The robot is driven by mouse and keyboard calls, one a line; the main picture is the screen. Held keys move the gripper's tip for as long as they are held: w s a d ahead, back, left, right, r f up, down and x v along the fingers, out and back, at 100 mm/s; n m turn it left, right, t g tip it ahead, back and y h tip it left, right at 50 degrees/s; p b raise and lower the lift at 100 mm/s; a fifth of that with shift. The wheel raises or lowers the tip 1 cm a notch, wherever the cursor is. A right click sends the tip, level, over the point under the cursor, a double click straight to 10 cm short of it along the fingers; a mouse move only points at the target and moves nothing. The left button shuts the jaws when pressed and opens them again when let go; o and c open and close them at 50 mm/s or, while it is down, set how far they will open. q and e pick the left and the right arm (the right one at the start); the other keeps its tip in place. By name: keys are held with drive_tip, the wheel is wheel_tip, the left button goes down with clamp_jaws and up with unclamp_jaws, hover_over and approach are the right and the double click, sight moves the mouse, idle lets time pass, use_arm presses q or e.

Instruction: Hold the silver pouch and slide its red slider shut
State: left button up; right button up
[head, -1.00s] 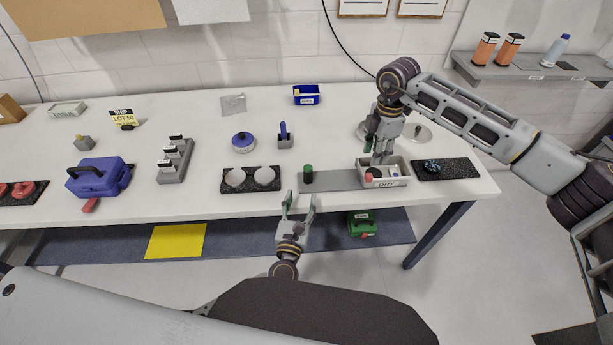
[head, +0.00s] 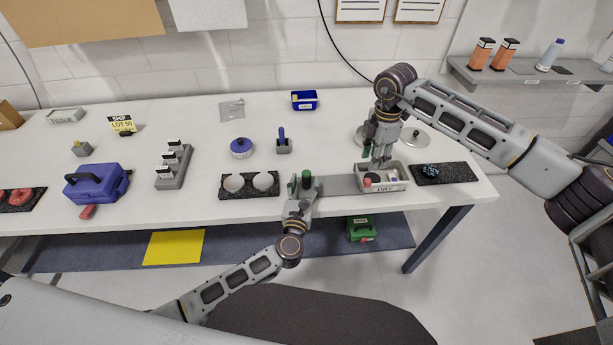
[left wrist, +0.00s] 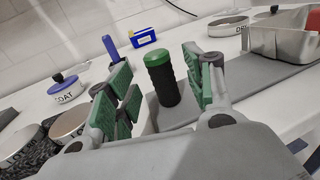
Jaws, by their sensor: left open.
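A small flat silver-grey piece (head: 232,110), which looks like the silver pouch, lies toward the back of the table in the head view. I cannot make out a red slider on it. My left gripper (head: 303,183) is open at the table's front edge, well away from the pouch. Its green-padded fingers (left wrist: 160,92) stand on either side of a black cylinder with a green top (left wrist: 161,80), with gaps visible. My right gripper (head: 379,158) points down over a grey tray; whether its fingers are open or shut is unclear.
The grey tray (head: 383,187) holds small items, beside a dark mat (head: 460,173). A dark holder with two round cups (head: 249,191) stands left of my left gripper. A blue pot (head: 241,148) and a blue-handled tool (head: 283,140) stand between it and the pouch.

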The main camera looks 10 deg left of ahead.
sight(306, 180)
use_arm(q)
drive_tip(key=shift+w, duration=2)
clamp_jaws()
